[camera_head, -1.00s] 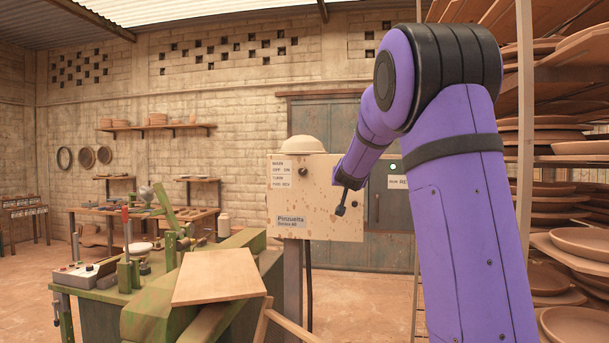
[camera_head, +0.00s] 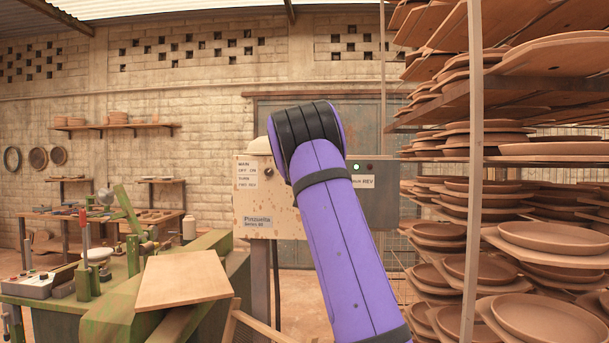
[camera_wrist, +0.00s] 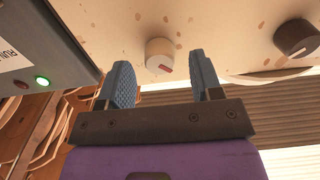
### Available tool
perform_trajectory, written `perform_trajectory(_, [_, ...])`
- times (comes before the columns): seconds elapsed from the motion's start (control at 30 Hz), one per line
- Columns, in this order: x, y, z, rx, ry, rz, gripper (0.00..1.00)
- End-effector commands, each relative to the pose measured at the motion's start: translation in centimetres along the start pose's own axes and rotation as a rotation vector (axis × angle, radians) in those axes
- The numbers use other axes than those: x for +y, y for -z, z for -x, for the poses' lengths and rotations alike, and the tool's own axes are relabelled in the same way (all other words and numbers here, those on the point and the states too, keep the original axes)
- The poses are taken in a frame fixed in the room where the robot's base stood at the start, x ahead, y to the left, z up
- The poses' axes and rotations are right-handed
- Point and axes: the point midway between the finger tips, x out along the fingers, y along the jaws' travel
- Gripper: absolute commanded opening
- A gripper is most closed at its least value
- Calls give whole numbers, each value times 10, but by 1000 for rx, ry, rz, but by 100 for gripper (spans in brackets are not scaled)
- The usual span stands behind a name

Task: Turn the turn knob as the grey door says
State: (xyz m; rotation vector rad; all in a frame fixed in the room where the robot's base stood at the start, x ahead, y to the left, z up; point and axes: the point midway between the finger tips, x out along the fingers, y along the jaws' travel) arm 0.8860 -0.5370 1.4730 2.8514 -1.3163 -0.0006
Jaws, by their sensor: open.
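The cream control box (camera_head: 240,215) has labels reading MAIN OFF ON and TURN FWD REV. The grey door (camera_head: 378,208) at its right carries a lit green lamp and a partly covered label ending in REV. In the wrist view, a pale round knob (camera_wrist: 160,54) with a red mark, apparently the turn knob, is on the cream panel. My gripper (camera_wrist: 163,80) is open and empty, its blue fingers on either side of the knob's line, apparently short of it. A dark knob (camera_wrist: 298,38) is farther right. My arm hides the gripper and the pale knob in the head view.
The wrist view appears upside down; the grey door's side (camera_wrist: 45,45) is close at its left. A green bench (camera_head: 100,310) with a wooden board (camera_head: 185,278) stands at left. A rack of clay plates (camera_head: 480,225) stands at right.

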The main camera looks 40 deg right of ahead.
Motion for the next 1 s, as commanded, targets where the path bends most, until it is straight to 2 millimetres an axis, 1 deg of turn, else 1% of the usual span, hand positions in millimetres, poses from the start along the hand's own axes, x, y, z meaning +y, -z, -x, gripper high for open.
perform_trajectory(0.03, [0, 0, -6, 1, -1, 0, 59])
perform_trajectory(0.1, [0, 0, -11, 1, -1, 0, 59])
perform_trajectory(0.2, [0, 0, -15, 0, 1, -1, 59])
perform_trajectory(0.5, [0, 0, -16, -1, 1, -1, 59])
perform_trajectory(0.67, [0, 0, -16, 0, 1, -1, 22])
perform_trajectory(0.7, [0, 0, -16, 0, 1, -1, 13])
perform_trajectory(0.73, [0, 0, -16, 0, 1, -1, 10])
perform_trajectory(1.0, [0, 0, -16, 0, 1, -22, 10])
